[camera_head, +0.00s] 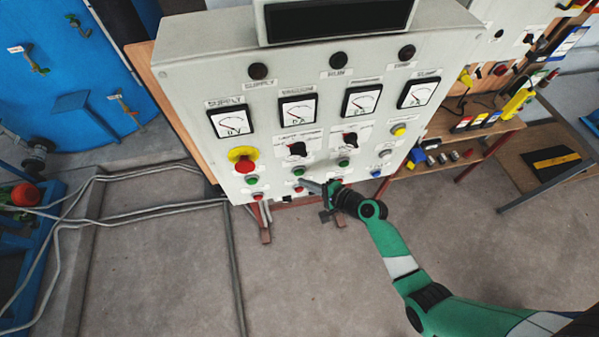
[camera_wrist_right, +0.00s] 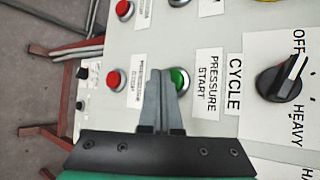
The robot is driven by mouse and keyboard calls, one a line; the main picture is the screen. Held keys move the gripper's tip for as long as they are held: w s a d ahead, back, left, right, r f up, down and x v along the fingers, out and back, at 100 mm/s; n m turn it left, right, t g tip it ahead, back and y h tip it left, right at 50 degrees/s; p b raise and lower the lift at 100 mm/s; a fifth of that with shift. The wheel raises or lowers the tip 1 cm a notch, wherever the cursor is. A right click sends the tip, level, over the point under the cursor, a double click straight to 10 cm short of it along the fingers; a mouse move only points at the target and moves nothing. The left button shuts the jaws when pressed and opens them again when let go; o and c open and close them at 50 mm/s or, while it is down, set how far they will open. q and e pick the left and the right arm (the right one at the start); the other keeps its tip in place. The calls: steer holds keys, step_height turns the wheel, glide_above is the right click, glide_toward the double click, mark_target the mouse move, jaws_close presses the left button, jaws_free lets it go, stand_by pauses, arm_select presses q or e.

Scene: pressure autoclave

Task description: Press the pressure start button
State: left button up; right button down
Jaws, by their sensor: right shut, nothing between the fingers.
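The pressure start button (camera_wrist_right: 179,79) is green, with a "PRESSURE START" label beside it in the right wrist view. In the head view it is a green button (camera_head: 297,172) low on the grey control panel (camera_head: 285,95). My right gripper (camera_wrist_right: 161,72) is shut and empty. Its fingertips overlap the left edge of the green button in the wrist view and hide part of it. In the head view the gripper (camera_head: 303,183) points at the panel just below the green button. I cannot tell whether the fingers touch it. My left gripper is not in view.
A red button (camera_head: 299,189) sits just below the green one. A black cycle switch (camera_head: 297,149) is above it. A yellow-ringed red emergency knob (camera_head: 244,165) is to the left. Another green button (camera_head: 343,161) is to the right.

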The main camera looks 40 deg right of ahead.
steer(key=shift+s+a+p, duration=0.55)
steer(key=shift+s+a, duration=0.15)
steer(key=shift+s, duration=0.35)
steer(key=shift+s+a+p, duration=0.5)
steer(key=shift+s+a, duration=0.2)
steer(key=shift+s, duration=0.35)
